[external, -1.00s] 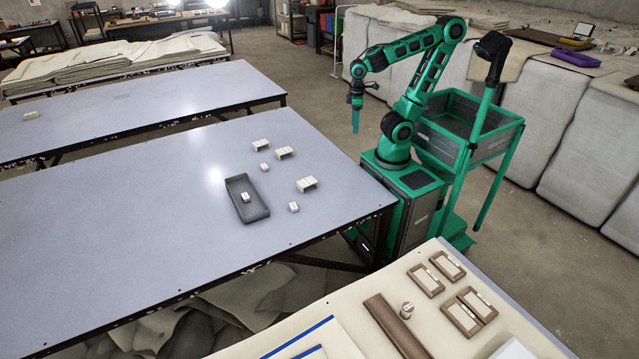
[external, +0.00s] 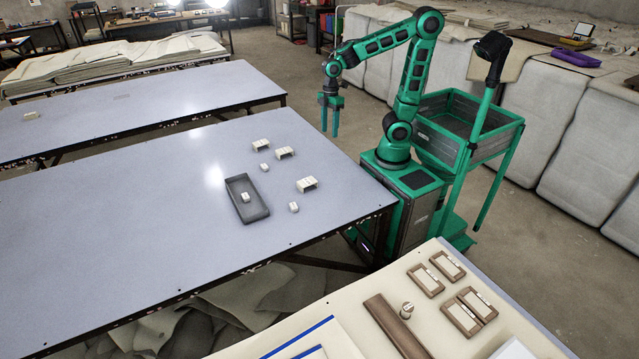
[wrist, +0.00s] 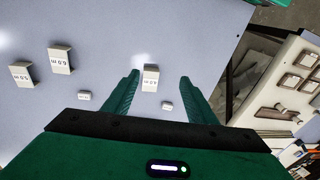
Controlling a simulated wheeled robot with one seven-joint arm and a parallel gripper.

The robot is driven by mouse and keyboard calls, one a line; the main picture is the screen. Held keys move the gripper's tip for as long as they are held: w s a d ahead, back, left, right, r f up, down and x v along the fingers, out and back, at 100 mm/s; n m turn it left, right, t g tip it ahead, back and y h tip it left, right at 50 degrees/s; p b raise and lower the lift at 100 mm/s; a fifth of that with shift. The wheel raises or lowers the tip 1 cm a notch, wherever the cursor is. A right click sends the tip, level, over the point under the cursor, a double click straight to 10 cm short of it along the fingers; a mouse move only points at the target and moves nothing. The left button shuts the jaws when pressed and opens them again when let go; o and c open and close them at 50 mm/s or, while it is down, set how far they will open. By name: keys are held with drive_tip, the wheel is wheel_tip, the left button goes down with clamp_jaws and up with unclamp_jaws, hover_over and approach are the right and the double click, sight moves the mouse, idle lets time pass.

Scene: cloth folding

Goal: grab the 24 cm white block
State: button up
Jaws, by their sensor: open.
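Several white blocks lie on the grey-blue table. Three larger blocks are one at far left (external: 261,145), one beside it (external: 284,152), and one nearer the right edge (external: 307,183). Small blocks lie near them (external: 264,167) (external: 294,207). Their printed labels are too blurred to tell which is 24 cm. My gripper (external: 330,132) is open and empty, pointing down, raised above table height. In the wrist view, the rightmost larger block (wrist: 150,77) appears between the open fingers, apart from them and farther off.
A dark grey tray (external: 262,210) holding a small white block (external: 245,198) sits on the table (external: 120,235). A nearer table bears brown frames (external: 425,280) and a brown bar (external: 395,327). The left part of the grey-blue table is clear.

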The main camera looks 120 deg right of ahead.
drive_tip(key=w+a+f+n+t+y, duration=0.25)
drive_tip(key=w+n+y, duration=0.35)
drive_tip(key=w, duration=0.7)
drive_tip(key=w+r+n+t+y, duration=0.3)
drive_tip(key=w+r+n+y, duration=0.2)
drive_tip(key=w, duration=0.1)
approach(294, 204)
drive_tip(key=shift+s+d+r, duration=0.2)
drive_tip(key=shift+d+r, duration=0.05)
drive_tip(key=shift+r, duration=0.25)
drive_tip(key=shift+s+d+r, duration=0.15)
drive_tip(key=shift+d+r, duration=0.15)
drive_tip(key=shift+r, duration=0.15)
drive_tip(key=shift+a+f, duration=0.1)
drive_tip(key=shift+f, duration=0.2)
drive_tip(key=x, duration=1)
drive_tip(key=shift+w+a+f, duration=0.1)
drive_tip(key=shift+w+f, duration=0.1)
drive_tip(key=shift+f, duration=0.3)
drive_tip(key=shift+c, duration=0.7)
drive_tip(key=c, duration=1.1)
